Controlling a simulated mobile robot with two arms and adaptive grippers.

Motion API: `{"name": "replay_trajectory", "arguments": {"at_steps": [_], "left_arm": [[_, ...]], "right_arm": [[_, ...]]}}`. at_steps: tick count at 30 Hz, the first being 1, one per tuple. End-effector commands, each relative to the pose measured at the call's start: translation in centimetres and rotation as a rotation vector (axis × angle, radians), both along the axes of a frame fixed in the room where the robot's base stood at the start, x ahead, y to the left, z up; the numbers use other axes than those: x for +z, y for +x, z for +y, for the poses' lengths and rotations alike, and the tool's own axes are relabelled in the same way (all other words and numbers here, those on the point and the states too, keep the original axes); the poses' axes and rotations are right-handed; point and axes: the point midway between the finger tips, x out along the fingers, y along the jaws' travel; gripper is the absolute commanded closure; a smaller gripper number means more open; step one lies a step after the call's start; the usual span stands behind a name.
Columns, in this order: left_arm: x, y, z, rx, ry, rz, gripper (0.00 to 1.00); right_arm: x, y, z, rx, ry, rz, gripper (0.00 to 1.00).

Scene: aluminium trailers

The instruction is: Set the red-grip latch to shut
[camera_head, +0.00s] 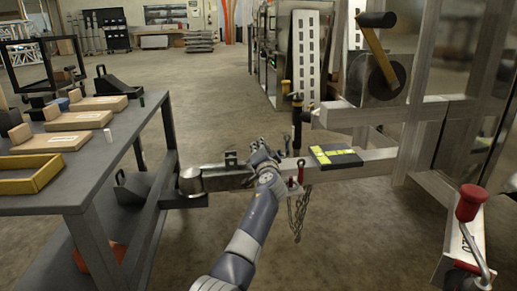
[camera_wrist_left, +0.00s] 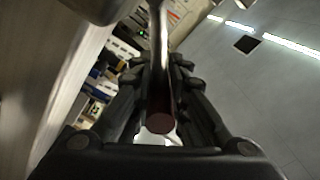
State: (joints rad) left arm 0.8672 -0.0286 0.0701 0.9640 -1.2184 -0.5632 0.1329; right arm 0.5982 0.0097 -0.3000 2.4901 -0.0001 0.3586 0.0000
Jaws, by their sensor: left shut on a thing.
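My left gripper (camera_head: 262,150) is over the trailer's metal coupler (camera_head: 215,178), at the front of the drawbar. In the left wrist view its fingers (camera_wrist_left: 160,105) are shut around a metal rod with a dark red round end (camera_wrist_left: 160,123), which looks like the red-grip latch. In the head view the hand and wrist hide this grip, so the latch's angle cannot be told. A small upright bracket (camera_head: 231,158) shows on the coupler, left of the hand. My right gripper is not in view.
A grey workbench (camera_head: 85,170) with boxes stands at left. A chain (camera_head: 298,215) hangs from the drawbar (camera_head: 365,163), beside a small red fitting (camera_head: 300,165). A yellow-black block (camera_head: 335,157) lies on the drawbar. A red knob (camera_head: 470,203) stands at the lower right.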

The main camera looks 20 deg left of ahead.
Motion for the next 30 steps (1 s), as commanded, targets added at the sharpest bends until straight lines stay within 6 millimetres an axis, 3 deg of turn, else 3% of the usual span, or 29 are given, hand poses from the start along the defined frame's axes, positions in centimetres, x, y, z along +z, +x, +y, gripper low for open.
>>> {"name": "replay_trajectory", "arguments": {"at_steps": [13, 14, 16, 17, 30], "left_arm": [[-0.57, -0.01, -0.01, 0.001, 0.009, 0.012, 1.00], [-0.57, 0.00, -0.01, 0.001, 0.009, 0.012, 0.82], [-0.61, 0.00, -0.01, 0.000, 0.009, 0.013, 0.66], [-0.59, 0.00, -0.02, 0.000, 0.008, 0.012, 0.64], [-0.41, -0.38, -0.39, -0.001, 0.007, 0.008, 0.64]], "right_arm": [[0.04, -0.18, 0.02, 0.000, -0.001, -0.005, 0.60], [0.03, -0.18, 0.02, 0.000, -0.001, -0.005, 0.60], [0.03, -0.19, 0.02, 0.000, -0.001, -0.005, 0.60], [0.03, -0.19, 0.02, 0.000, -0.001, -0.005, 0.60], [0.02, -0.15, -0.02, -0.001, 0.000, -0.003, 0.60]]}}
